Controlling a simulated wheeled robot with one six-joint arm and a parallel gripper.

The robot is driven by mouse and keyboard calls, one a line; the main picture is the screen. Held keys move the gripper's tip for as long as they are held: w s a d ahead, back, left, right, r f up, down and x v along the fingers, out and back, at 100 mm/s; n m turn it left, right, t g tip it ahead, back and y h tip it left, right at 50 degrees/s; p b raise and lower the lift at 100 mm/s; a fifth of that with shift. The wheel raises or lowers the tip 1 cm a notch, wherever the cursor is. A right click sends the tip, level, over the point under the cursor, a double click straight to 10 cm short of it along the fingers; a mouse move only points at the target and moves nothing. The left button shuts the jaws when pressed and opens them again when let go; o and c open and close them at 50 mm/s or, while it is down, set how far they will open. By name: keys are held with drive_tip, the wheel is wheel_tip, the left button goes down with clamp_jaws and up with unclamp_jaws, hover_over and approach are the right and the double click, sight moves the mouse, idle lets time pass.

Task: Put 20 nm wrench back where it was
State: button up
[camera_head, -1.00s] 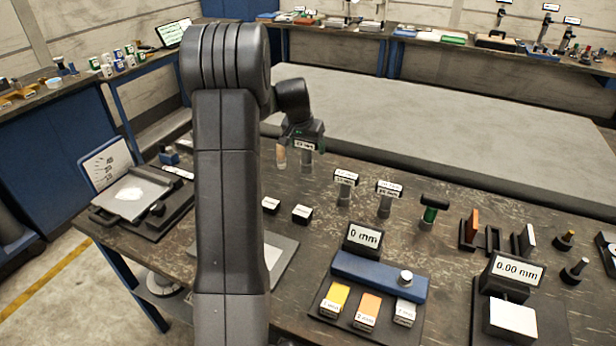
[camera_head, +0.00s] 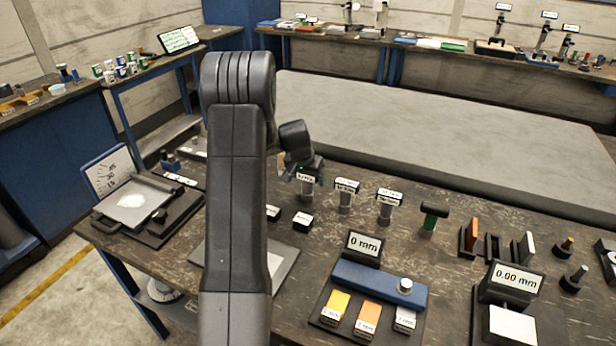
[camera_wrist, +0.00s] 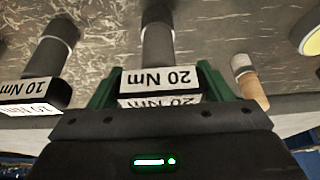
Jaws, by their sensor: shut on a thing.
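The 20 Nm wrench (camera_wrist: 160,45) is a grey cylinder with a black end and a white "20 Nm" label block. In the wrist view, the green fingers of my gripper (camera_wrist: 160,92) sit on both sides of the label block, shut on it. In the head view, my gripper (camera_head: 308,170) is over the wrench (camera_head: 308,188), which stands upright at the left of a row of similar tools. I cannot tell whether its lower end touches the bench.
Two labelled tools (camera_head: 345,192) (camera_head: 386,208) and a green-and-black T-handled tool (camera_head: 432,216) stand to the right. A wooden-handled tool (camera_wrist: 248,80) is close on the other side. Small labelled blocks (camera_head: 303,220) lie in front on the dark bench (camera_head: 460,270).

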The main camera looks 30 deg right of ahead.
drive_tip(key=o, duration=1.4)
drive_tip(key=b+v, duration=0.1)
drive_tip(key=v, duration=1.1)
drive_tip(key=shift+r, duration=0.1)
drive_tip(key=p+x, duration=0.1)
drive_tip(key=x, duration=1.1)
drive_tip(key=shift+f, duration=0.35)
wheel_tip(320, 180, up, 2)
drive_tip(key=shift+r, duration=0.55)
